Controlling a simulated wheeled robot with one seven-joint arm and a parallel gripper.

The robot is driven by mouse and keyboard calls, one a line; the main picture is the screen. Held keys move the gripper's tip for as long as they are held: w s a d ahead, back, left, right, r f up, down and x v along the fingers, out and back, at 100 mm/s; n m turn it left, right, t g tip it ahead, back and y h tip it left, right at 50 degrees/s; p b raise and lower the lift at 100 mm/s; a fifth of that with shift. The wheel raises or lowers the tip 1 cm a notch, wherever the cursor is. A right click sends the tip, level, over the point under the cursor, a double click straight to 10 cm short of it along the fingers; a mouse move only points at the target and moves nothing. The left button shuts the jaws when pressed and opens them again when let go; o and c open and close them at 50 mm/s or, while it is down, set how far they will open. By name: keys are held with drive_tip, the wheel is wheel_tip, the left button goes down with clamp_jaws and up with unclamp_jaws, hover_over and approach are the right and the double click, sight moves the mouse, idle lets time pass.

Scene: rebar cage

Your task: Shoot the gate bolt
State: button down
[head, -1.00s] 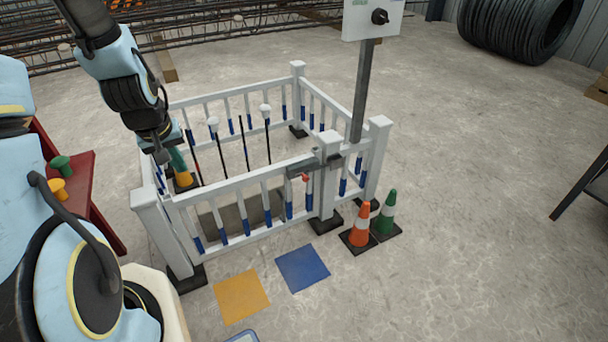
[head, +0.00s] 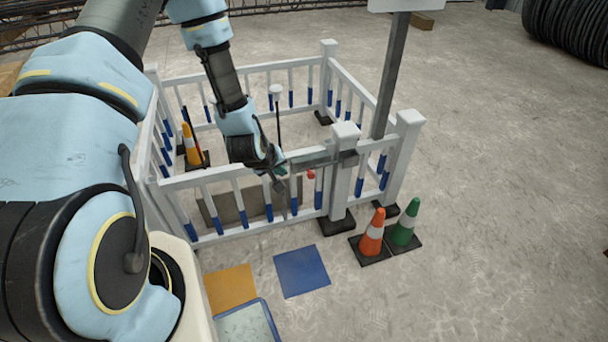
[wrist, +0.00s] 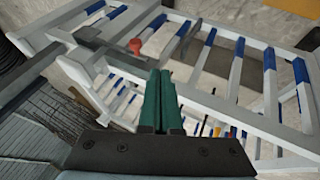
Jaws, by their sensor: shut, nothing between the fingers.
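The white gate (head: 218,177), with blue-ended bars, closes the front of a small fenced pen. A grey bolt (head: 310,160) lies along its top rail beside the white post (head: 342,180). Its red knob (head: 311,174) hangs just below; the knob also shows in the wrist view (wrist: 135,45). My gripper (head: 281,172) is at the gate's top rail, left of the knob. In the wrist view the green fingers (wrist: 161,90) are together and empty, with the knob beyond their tips. They look apart from the knob. Whether the bolt enters the post's keeper I cannot tell.
An orange cone (head: 372,235) and a green cone (head: 405,222) stand outside the post. A grey pole (head: 390,75) rises behind it. An orange-and-white cone (head: 191,146) stands inside the pen. Blue and yellow floor squares lie in front; floor at right is clear.

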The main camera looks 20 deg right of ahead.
drive_tip(key=w+d+f, duration=0.3)
drive_tip(key=d+f, duration=0.5)
drive_tip(key=shift+w+f+p, duration=0.3)
drive_tip(key=shift+w+f, duration=0.05)
drive_tip(key=shift+f, duration=0.05)
drive_tip(key=shift+d, duration=0.15)
drive_tip(key=d, duration=0.1)
drive_tip(key=d+b, duration=0.1)
drive_tip(key=d, duration=0.3)
drive_tip(key=shift+s+d+b, duration=0.25)
drive_tip(key=shift+s+b, duration=0.1)
